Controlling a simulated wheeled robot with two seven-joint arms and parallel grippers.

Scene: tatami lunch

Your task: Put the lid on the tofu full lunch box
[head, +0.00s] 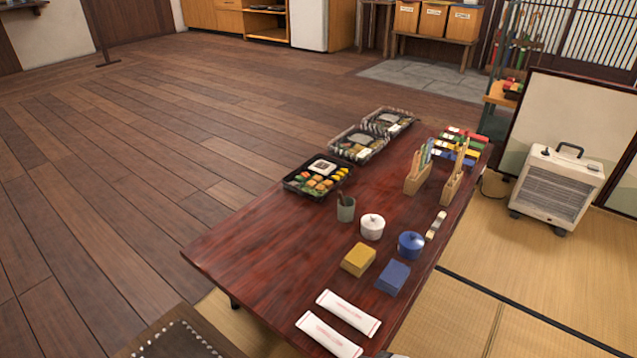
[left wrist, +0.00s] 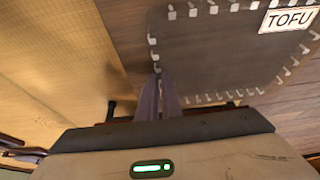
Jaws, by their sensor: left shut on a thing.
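An open black lunch box (head: 290,186) with colourful food and a white square piece stands at the table's left edge, nearest of three boxes. My left gripper (left wrist: 164,82) shows in the left wrist view, shut on the near edge of a dark see-through lid. The lid (left wrist: 215,50) has white marks around its edge and a TOFU label (left wrist: 288,17). In the head view the lid (head: 180,345) is partly cut off at the bottom left, apart from the box.
Two covered boxes (head: 358,145) (head: 390,121) stand behind the open one.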

